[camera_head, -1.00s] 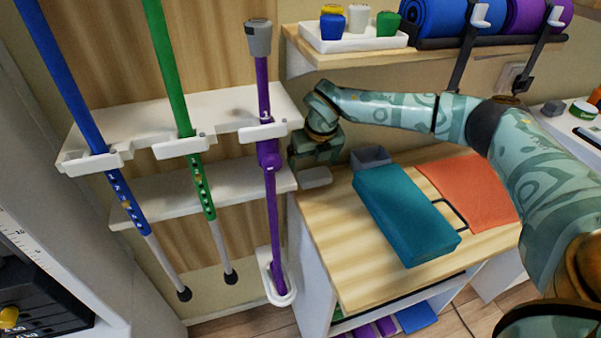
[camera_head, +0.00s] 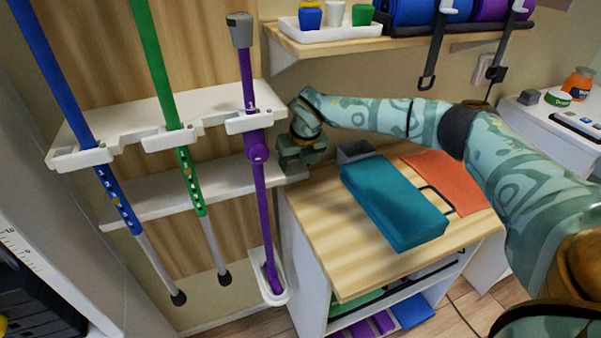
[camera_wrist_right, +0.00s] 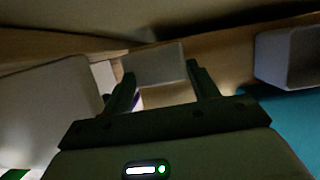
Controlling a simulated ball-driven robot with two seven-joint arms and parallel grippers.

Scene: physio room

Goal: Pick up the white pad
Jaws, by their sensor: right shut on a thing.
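The white pad (camera_wrist_right: 155,63) is a small pale block. In the right wrist view it sits between the two dark fingers of my right gripper (camera_wrist_right: 160,82), which is shut on it. In the head view my right gripper (camera_head: 300,162) is at the back left corner of the wooden table top (camera_head: 330,255), beside the white rack shelf. There the pad is hard to make out under the gripper. My left gripper is not in view.
A grey open box (camera_head: 355,152) and a teal block (camera_head: 395,202) stand right of the gripper, with an orange cloth (camera_head: 447,180) beyond. A white rack (camera_head: 165,125) with blue, green and purple sticks is at left. The table's front left is clear.

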